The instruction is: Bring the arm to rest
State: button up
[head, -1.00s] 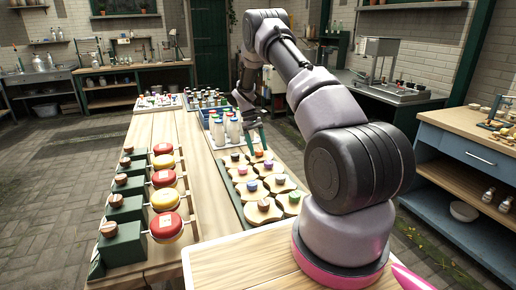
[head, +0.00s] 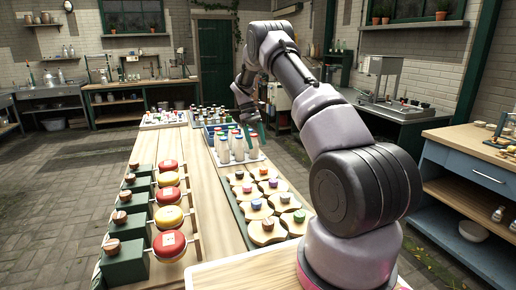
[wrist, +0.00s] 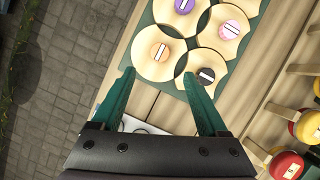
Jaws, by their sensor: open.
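My gripper (wrist: 158,76) is open with nothing between its green fingers. In the head view, my gripper (head: 258,130) hangs at the far end of my bent arm, just right of the white bottles (head: 238,150). In the wrist view, the fingers point toward wooden plates with coloured knobs, such as one with an orange knob (wrist: 160,52). The gripper appears to be above the table and apart from the plates. Part of a white surface (wrist: 138,126) shows between the fingers, and the gripper body hides the rest.
The long wooden table (head: 205,192) carries a row of red and yellow cheeses (head: 171,243) beside green blocks (head: 125,262). A blue crate (head: 208,133) stands behind the bottles. A blue cabinet (head: 460,168) is at the right. Open stone floor (head: 60,200) lies left of the table.

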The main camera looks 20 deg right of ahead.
jog(key=shift+r, duration=0.1)
dwell(0.3)
jog(key=s+a+r+m+t+y, duration=0.1)
jog(key=s+a+r+t, duration=0.1)
jog(key=s+r, duration=0.5)
jog(key=s+a+r+m+t, duration=0.1)
jog(key=s+r, duration=0.2)
jog(key=r, duration=0.7)
jog(key=s+a+r+m+t+y, duration=0.1)
jog(key=s+a+r+m+t, duration=0.1)
jog(key=s+r, duration=0.5)
jog(key=s+a+r+m+t, duration=0.2)
jog(key=s+r+t, duration=0.1)
jog(key=s, duration=0.8)
jog(key=s+a+r+m+t+y, duration=0.1)
jog(key=s+a+r+m+t, duration=0.1)
jog(key=s, duration=1)
jog(key=shift+r+t+y, duration=0.3)
jog(key=shift+r+t, duration=0.4)
jog(key=shift+r, duration=0.1)
